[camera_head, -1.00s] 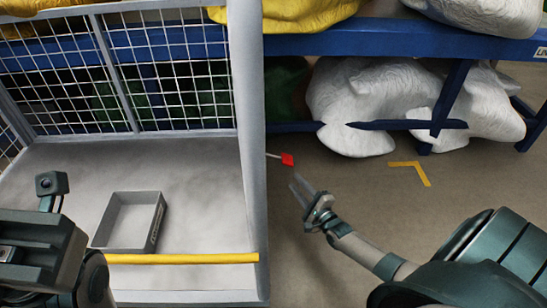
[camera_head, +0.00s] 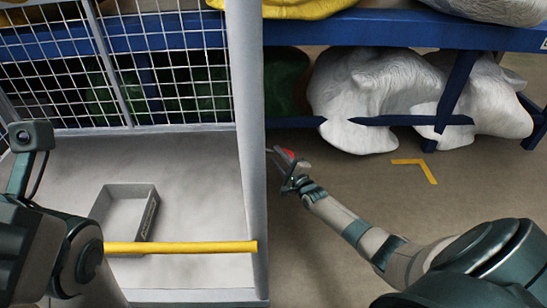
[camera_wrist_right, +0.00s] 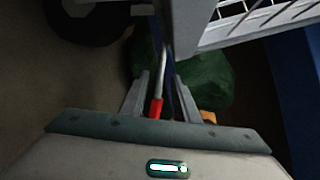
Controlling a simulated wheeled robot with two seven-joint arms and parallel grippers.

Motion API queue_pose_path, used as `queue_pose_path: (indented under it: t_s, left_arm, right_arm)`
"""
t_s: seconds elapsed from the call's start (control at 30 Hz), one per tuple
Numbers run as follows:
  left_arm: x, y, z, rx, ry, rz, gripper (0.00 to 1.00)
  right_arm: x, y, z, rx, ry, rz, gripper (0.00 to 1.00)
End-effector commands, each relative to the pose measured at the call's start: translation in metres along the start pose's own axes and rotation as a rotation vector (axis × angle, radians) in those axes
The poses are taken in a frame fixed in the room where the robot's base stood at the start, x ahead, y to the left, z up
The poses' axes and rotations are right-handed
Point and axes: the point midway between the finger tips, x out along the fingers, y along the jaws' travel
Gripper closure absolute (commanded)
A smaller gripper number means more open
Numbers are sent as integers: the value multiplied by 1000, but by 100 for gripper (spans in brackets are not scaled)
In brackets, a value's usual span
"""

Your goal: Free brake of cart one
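The cart (camera_head: 190,180) is a grey platform with a mesh back, grey posts and a yellow bar (camera_head: 180,247) along its front. Its brake lever, with a red tip (camera_head: 288,154), sticks out right of the front post. My right gripper (camera_head: 277,160) is at the lever and partly covers it. In the right wrist view my right gripper (camera_wrist_right: 160,78) is open, and the red-tipped rod (camera_wrist_right: 155,108) runs between its fingers, closer to the left finger. Contact cannot be told. My left arm is at the left edge; its fingers are not visible.
A shallow grey tray (camera_head: 125,212) lies on the cart platform. A blue rack (camera_head: 400,36) with white sacks (camera_head: 365,100) beneath stands behind on the right. A yellow corner mark (camera_head: 418,168) is on the floor. A dark wheel (camera_wrist_right: 88,20) shows in the wrist view.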

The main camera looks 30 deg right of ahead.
Motion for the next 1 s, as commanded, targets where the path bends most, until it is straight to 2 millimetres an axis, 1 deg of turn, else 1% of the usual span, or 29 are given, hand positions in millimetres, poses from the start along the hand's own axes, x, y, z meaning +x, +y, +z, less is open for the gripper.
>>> queue_pose_path:
  t_s: [0.03,0.1,0.23,0.4,0.67,0.7,0.77,0.8,1.0]
  left_arm:
    - [-4,2,-4,-5,9,3,100]
    - [-6,3,-4,-5,6,5,100]
    - [-8,3,-5,-6,5,8,100]
    - [-8,3,-5,-6,5,9,100]
    - [-7,3,-5,-6,5,8,100]
    - [-7,3,-5,-6,5,8,100]
    - [-7,3,-5,-6,5,8,100]
    - [-7,3,-5,-6,5,8,100]
    - [-7,3,-5,-6,5,8,100]
  right_arm:
    - [8,3,-1,-1,-1,-1,72]
    - [16,3,-1,-2,-1,0,72]
    - [26,2,0,-1,-1,-1,72]
    - [32,1,0,0,0,1,72]
    - [32,0,0,0,0,1,72]
    - [32,0,0,0,0,1,82]
    - [32,0,0,0,0,1,96]
    - [32,0,0,0,0,1,100]
    - [32,0,0,-1,0,1,100]
